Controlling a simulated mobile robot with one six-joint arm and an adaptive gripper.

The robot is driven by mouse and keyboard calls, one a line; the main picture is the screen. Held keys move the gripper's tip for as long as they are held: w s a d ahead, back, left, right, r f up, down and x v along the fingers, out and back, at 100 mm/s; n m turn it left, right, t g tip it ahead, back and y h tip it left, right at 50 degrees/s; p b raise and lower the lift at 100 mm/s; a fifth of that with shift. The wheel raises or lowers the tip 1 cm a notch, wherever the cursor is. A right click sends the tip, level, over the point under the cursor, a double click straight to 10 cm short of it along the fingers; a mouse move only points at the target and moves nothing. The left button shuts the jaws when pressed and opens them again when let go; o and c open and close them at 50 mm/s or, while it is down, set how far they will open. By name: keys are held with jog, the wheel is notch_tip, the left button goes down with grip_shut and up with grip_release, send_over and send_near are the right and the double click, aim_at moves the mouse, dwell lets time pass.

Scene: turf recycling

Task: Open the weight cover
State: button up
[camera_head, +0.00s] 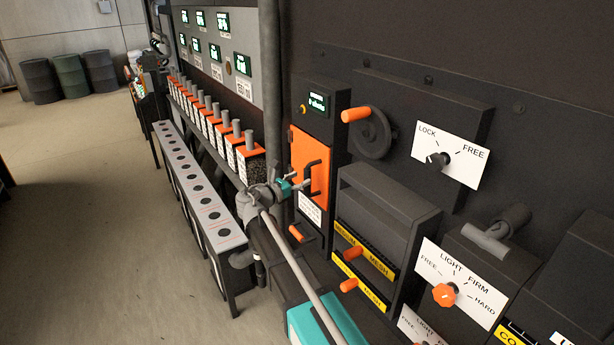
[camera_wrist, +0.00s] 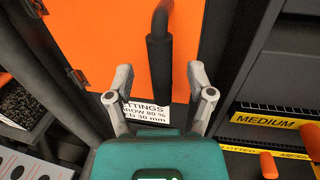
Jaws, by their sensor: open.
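An orange cover (camera_head: 300,152) with a black bar handle (camera_head: 318,178) is set in the dark machine front, and it looks shut. It fills the upper middle of the wrist view (camera_wrist: 90,45), where the handle (camera_wrist: 160,70) hangs down towards me. No label on it names it as the weight cover. My gripper (camera_head: 301,183) is open at the handle. In the wrist view, the fingers (camera_wrist: 159,78) stand on either side of the handle's lower end, with gaps on both sides. I cannot tell how deep the handle sits between them.
A white settings label (camera_wrist: 148,112) is below the cover. To the right are yellow-labelled mesh drawers (camera_head: 362,262) with orange knobs, a crank wheel (camera_head: 372,132) and a lock dial (camera_head: 438,160). A row of orange-topped boxes (camera_head: 215,125) stands left.

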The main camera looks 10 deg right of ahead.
aim_at(307, 175)
jog(key=shift+x, duration=1.75)
grip_shut()
